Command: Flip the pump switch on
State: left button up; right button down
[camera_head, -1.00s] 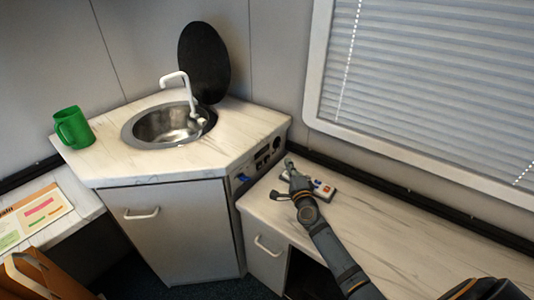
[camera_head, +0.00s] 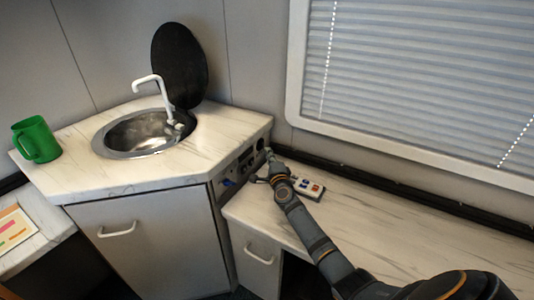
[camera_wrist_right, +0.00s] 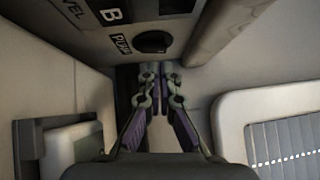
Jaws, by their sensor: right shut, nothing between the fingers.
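The pump switch (camera_wrist_right: 153,42) is a black round rocker beside the "PUMP" label on the panel at the side of the sink cabinet. In the head view the panel (camera_head: 240,163) faces the lower counter. My right gripper (camera_wrist_right: 160,68) is shut and empty, its fingertips close below the switch in the wrist view; whether they touch it I cannot tell. In the head view the right gripper (camera_head: 270,155) is at the panel's right end and hides part of it. My left gripper is not in view.
A remote-like box with coloured buttons (camera_head: 310,188) lies on the lower counter (camera_head: 380,215) beside my right arm. The sink (camera_head: 140,135), faucet (camera_head: 150,84) and green mug (camera_head: 36,140) are on the upper counter. The window blind (camera_head: 420,70) is behind.

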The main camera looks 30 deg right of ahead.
aim_at(262, 145)
jog(key=shift+w+d+f+b, duration=0.1)
jog(key=shift+w+d+b, duration=0.15)
jog(key=shift+w, duration=0.45)
jog(key=shift+w+d+r, duration=0.15)
jog(key=shift+w+r, duration=0.05)
jog(key=shift+w, duration=0.5)
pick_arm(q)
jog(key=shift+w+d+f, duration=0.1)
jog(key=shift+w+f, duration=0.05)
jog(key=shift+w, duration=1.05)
pick_arm(e)
jog(key=shift+r, duration=0.1)
